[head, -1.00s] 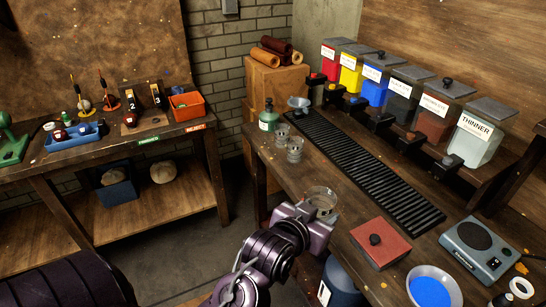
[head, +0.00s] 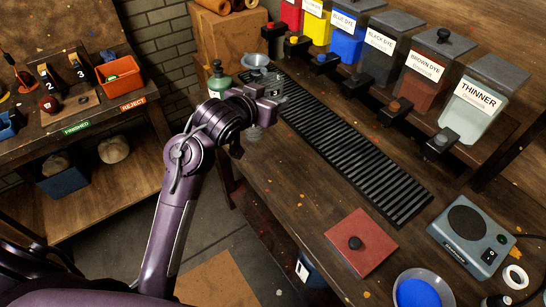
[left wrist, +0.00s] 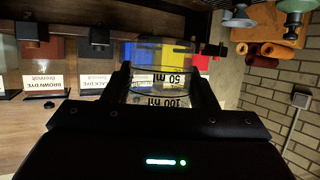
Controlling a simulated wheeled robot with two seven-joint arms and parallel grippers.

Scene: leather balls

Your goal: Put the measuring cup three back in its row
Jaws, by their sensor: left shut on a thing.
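My left gripper (head: 272,92) is shut on a clear measuring cup (left wrist: 165,78). In the left wrist view the cup sits between the two fingers, with 50 ml and 100 ml marks appearing upside down. In the head view the gripper is over the far left end of the bench, in front of the grey funnel and green bottle. The gripper and wrist hide much of that spot, so I cannot tell how many cups stand there. My right gripper is not in view.
A green bottle (head: 219,82) and a grey funnel (head: 257,62) stand close behind the gripper. A black slatted mat (head: 350,150) runs along the bench below the dye bins (head: 415,75). The front-left bench top is clear.

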